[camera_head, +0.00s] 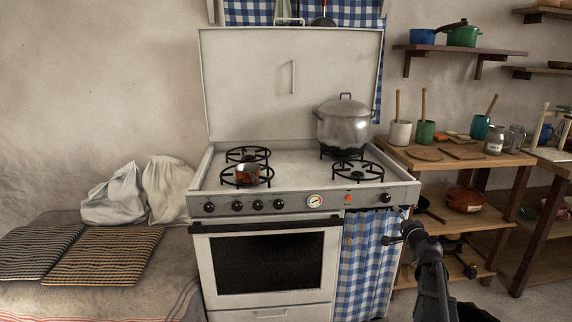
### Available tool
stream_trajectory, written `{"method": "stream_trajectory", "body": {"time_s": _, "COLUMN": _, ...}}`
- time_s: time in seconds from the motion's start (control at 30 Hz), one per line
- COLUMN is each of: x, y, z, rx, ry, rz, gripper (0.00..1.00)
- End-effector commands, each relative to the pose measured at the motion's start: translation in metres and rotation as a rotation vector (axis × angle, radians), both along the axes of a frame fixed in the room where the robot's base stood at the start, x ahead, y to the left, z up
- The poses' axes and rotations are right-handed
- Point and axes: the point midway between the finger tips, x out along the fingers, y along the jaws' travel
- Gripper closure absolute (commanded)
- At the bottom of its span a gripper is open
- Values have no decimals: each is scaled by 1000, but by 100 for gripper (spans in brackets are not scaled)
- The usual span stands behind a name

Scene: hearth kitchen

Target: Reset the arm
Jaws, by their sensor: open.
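My arm rises from the bottom right of the head view. My gripper (399,229) is at its upper end, small and dark, in front of the blue checked curtain and the stove's right corner. It looks open, and I see nothing between its fingers. The white stove (262,229) stands in the middle, with its lid raised.
A steel pot (344,127) stands on the back right burner. A small copper-coloured cup (247,174) sits on the front left burner. A wooden shelf table (470,158) with jars is on the right. A bench with striped cushions (98,257) is on the left.

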Motion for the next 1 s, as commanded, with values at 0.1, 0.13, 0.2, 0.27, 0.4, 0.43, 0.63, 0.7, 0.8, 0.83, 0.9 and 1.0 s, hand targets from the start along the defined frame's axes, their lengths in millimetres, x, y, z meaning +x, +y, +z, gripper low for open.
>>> {"method": "stream_trajectory", "body": {"time_s": 0.1, "x": -5, "y": 33, "z": -8, "rx": -54, "ry": 36, "rz": 75, "gripper": 11}}
{"method": "stream_trajectory", "body": {"time_s": 0.13, "x": -7, "y": 42, "z": -11, "rx": -72, "ry": 48, "rz": 99, "gripper": 11}}
{"method": "stream_trajectory", "body": {"time_s": 0.2, "x": -12, "y": 68, "z": -19, "rx": -119, "ry": 85, "rz": 163, "gripper": 11}}
{"method": "stream_trajectory", "body": {"time_s": 0.27, "x": -19, "y": 93, "z": -28, "rx": -167, "ry": 123, "rz": 227, "gripper": 11}}
{"method": "stream_trajectory", "body": {"time_s": 0.4, "x": -41, "y": 150, "z": -54, "rx": -286, "ry": 231, "rz": 384, "gripper": 11}}
{"method": "stream_trajectory", "body": {"time_s": 0.43, "x": -46, "y": 161, "z": -60, "rx": -312, "ry": 256, "rz": 416, "gripper": 11}}
{"method": "stream_trajectory", "body": {"time_s": 0.63, "x": -93, "y": 222, "z": -101, "rx": -483, "ry": 444, "rz": 617, "gripper": 11}}
{"method": "stream_trajectory", "body": {"time_s": 0.7, "x": -112, "y": 238, "z": -115, "rx": -540, "ry": 516, "rz": 680, "gripper": 11}}
{"method": "stream_trajectory", "body": {"time_s": 0.8, "x": -140, "y": 256, "z": -133, "rx": -625, "ry": 626, "rz": 761, "gripper": 11}}
{"method": "stream_trajectory", "body": {"time_s": 0.83, "x": -149, "y": 261, "z": -139, "rx": -649, "ry": 660, "rz": 783, "gripper": 11}}
{"method": "stream_trajectory", "body": {"time_s": 0.9, "x": -170, "y": 269, "z": -150, "rx": -708, "ry": 742, "rz": 829, "gripper": 11}}
{"method": "stream_trajectory", "body": {"time_s": 1.0, "x": -200, "y": 276, "z": -163, "rx": -787, "ry": 860, "rz": 884, "gripper": 11}}
